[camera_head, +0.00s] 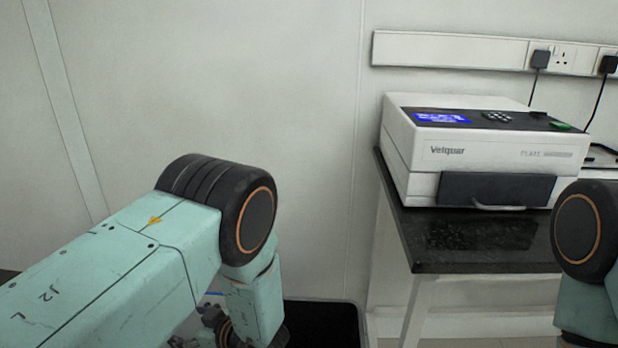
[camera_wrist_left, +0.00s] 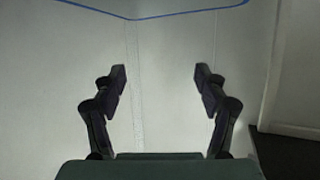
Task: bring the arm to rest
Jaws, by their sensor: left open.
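My left arm comes in from the left in the head view, with its elbow bent and its forearm hanging down. My left gripper (camera_wrist_left: 160,83) shows in the left wrist view with its two dark fingers wide apart and nothing between them. Beyond the fingers is a plain pale surface with a blue line along the top. In the head view a part of the gripper shows low beside the forearm, mostly hidden by the arm. My right arm shows only in part at the right edge, and its gripper is out of view.
A white plate reader (camera_head: 480,150) with a blue screen stands on a black-topped bench (camera_head: 470,250) at the right. Above it a socket strip (camera_head: 450,50) with plugs runs along the wall. A black bin-like container (camera_head: 335,322) is at the bottom, beside my left forearm.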

